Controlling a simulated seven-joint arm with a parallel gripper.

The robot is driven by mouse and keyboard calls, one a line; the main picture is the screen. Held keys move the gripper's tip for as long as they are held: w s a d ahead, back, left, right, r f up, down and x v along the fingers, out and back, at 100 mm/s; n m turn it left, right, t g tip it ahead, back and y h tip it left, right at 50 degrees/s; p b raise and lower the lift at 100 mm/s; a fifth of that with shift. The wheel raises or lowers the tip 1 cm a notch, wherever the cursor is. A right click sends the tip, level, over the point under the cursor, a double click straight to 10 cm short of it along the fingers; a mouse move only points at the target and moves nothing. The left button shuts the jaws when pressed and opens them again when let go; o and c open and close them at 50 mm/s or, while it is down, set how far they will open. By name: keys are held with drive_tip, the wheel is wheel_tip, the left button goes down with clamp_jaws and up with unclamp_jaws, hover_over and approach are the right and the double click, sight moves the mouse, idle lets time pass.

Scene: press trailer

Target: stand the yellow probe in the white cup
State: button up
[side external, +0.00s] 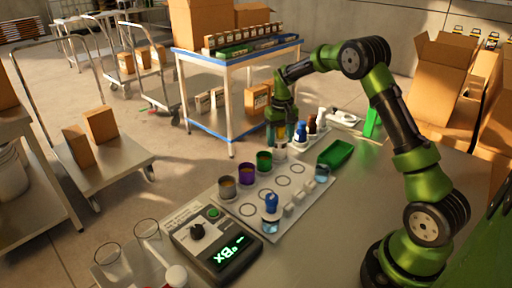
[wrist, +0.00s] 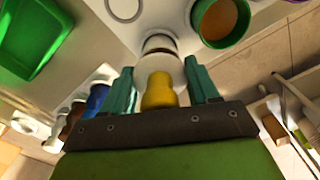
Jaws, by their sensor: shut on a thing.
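My gripper (side external: 278,138) points down at the far end of the row of cups. In the wrist view its two teal fingers (wrist: 163,88) are closed around the yellow probe (wrist: 158,92). The probe's yellow top (side external: 281,132) also shows between the fingers in the side view. The white cup (side external: 280,152) stands directly below the gripper, past the green cup. In the wrist view the white cup (wrist: 160,42) lies in line with the probe. The probe's lower end is hidden, so I cannot tell whether it is inside the cup.
A green cup (side external: 264,161), a purple cup (side external: 246,175) and a grey cup (side external: 227,188) stand in the row. Blue and dark-topped probes (side external: 301,131) stand in a rack just right of my gripper. A green tray (side external: 335,153) and a blue-topped bottle (side external: 271,208) are nearby.

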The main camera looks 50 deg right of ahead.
drive_tip(key=shift+f, duration=0.5)
drive_tip(key=shift+f, duration=0.6)
idle(1.0)
drive_tip(key=o, duration=0.8)
drive_tip(key=shift+r, duration=5.5)
wheel_tip(320, 180, up, 9)
